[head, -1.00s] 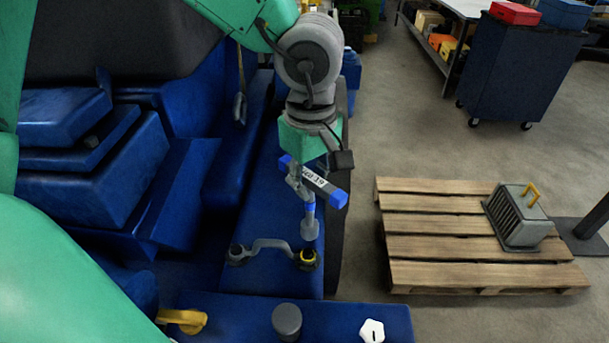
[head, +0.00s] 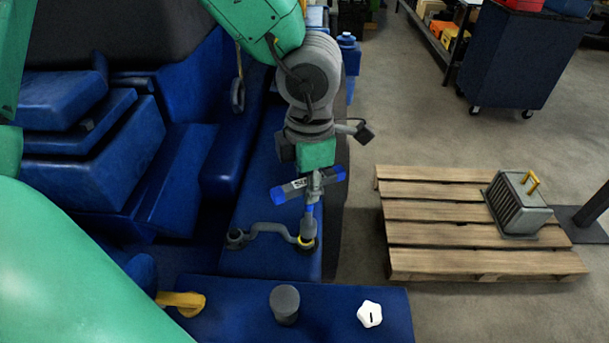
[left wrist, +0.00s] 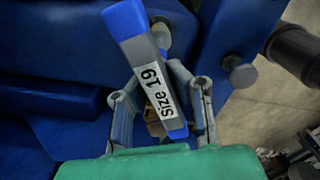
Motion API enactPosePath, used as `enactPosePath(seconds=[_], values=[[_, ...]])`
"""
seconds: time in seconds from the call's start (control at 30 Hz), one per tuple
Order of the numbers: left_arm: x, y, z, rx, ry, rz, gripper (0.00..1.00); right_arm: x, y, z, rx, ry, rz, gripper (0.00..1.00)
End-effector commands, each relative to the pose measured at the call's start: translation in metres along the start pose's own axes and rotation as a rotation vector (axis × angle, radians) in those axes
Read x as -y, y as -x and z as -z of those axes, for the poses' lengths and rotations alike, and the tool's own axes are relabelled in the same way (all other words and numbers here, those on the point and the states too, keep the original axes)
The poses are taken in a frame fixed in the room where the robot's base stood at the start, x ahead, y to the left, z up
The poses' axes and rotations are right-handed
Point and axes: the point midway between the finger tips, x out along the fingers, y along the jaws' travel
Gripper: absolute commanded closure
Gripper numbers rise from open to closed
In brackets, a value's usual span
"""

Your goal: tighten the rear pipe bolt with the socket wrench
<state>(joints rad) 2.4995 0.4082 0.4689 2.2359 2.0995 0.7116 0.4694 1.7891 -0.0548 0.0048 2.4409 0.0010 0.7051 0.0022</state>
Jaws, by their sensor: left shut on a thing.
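The socket wrench (head: 293,190) has a grey handle with blue ends and a blue shaft. The bolt under the socket is hidden. The pipe's other end (head: 236,238) is bare of tools. My right gripper is not in view.
Blue engine bodywork (head: 90,180) rises on the left. A blue ledge in front carries a yellow handle (head: 182,302), a grey cylinder (head: 285,303) and a white knob (head: 370,314). A pallet (head: 435,232) with a grey vented box (head: 518,205) stands right. Floor between is clear.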

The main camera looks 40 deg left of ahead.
Motion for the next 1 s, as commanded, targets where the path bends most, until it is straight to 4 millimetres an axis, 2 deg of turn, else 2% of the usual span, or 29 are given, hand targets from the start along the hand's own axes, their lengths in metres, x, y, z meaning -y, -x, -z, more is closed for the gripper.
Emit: enactPosePath(seconds=[0.37,0.67,1.0], values=[[-0.005,-0.005,0.004,0.005,0.0,0.004,1.0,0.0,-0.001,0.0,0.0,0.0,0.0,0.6],[-0.004,-0.003,0.004,0.003,-0.001,0.003,1.0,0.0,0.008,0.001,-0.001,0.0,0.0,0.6],[-0.003,-0.004,0.004,0.003,-0.002,0.002,1.0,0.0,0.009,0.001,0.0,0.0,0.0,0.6]])
